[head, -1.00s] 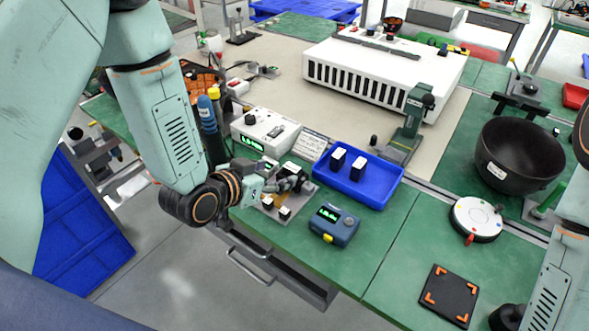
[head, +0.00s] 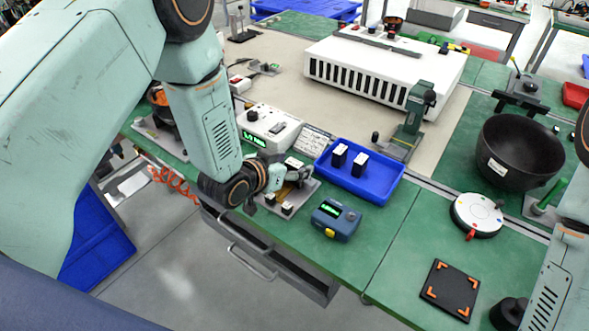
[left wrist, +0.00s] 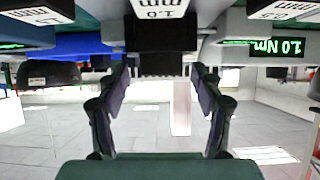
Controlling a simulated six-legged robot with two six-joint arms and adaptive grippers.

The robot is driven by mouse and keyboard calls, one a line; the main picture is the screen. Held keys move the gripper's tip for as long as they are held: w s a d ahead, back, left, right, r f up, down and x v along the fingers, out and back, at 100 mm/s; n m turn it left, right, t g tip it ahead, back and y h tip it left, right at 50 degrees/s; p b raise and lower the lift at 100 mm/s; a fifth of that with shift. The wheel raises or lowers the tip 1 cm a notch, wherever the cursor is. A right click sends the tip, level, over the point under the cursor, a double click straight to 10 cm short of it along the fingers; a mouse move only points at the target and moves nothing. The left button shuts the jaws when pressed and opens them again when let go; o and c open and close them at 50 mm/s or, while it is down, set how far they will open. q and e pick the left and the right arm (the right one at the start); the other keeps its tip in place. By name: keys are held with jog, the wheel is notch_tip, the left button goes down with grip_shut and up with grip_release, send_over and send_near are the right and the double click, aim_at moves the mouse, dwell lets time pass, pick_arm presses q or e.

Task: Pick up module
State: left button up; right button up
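My left gripper (head: 290,187) is low over a small grey plate at the bench's front edge, among small dark modules with white tops. Two of them stand at the plate's front, one (head: 287,208) clear of the gripper. In the left wrist view, a black module (left wrist: 160,35) with a white "1.0 mm" label appears upside down at top centre. The open left fingers (left wrist: 160,72) point at it, one toward each side, with gaps visible beside its narrow ribbed part. The gripper partly hides the plate in the head view. My right arm shows at lower right; its gripper is out of view.
A blue tray (head: 378,188) with two upright modules stands right of the plate. A blue meter (head: 336,220) is close at front right. A white torque box (head: 268,128) stands behind. A black square pad (head: 449,291) lies farther right.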

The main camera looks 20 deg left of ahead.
pick_arm(q)
jog(key=shift+w+f, duration=0.15)
jog(key=shift+w, duration=0.05)
jog(key=c, duration=0.5)
jog(key=shift+s, duration=0.15)
jog(key=c, duration=0.4)
jog(key=shift+c, duration=1.1)
